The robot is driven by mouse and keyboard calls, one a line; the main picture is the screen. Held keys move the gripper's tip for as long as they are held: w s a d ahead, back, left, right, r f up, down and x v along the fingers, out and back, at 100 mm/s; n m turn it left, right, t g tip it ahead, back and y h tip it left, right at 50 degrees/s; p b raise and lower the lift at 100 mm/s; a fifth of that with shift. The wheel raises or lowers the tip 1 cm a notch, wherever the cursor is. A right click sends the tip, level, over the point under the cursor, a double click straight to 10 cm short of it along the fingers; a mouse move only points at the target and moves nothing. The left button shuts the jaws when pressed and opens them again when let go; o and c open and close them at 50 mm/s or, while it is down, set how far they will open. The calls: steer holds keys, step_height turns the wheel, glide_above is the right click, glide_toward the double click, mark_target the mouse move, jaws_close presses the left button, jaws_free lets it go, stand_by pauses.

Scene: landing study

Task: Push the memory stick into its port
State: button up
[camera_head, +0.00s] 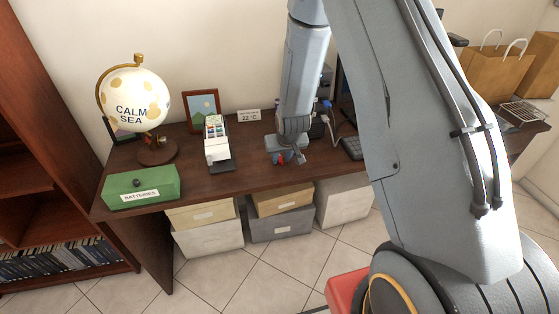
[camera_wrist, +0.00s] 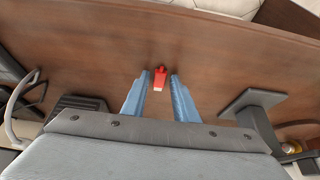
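The red memory stick (camera_wrist: 160,76) has a pale end and lies on the brown desk in the wrist view. The two blue fingers of my gripper (camera_wrist: 159,80) stand on either side of it, with a gap visible on each side. My gripper is open and does not hold the stick. In the head view my gripper (camera_head: 290,158) is low over the desk, with a bit of the red stick (camera_head: 282,158) showing at its fingers. I cannot make out the port in either view.
The desk (camera_head: 250,172) also bears a globe (camera_head: 135,100), a green battery box (camera_head: 141,187), a white device (camera_head: 216,145), a picture frame (camera_head: 202,105) and a small display (camera_head: 249,115). A dark keyboard-like thing (camera_head: 352,147) and a white cable lie right of my gripper.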

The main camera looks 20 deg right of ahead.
steer(key=shift+c, duration=0.6)
jaws_close()
steer(key=shift+r+p, duration=0.35)
steer(key=shift+r, duration=0.15)
steer(key=shift+r+p, duration=1.5)
steer(key=shift+r, duration=0.95)
steer(key=shift+c, duration=2.4)
jaws_free()
jaws_close()
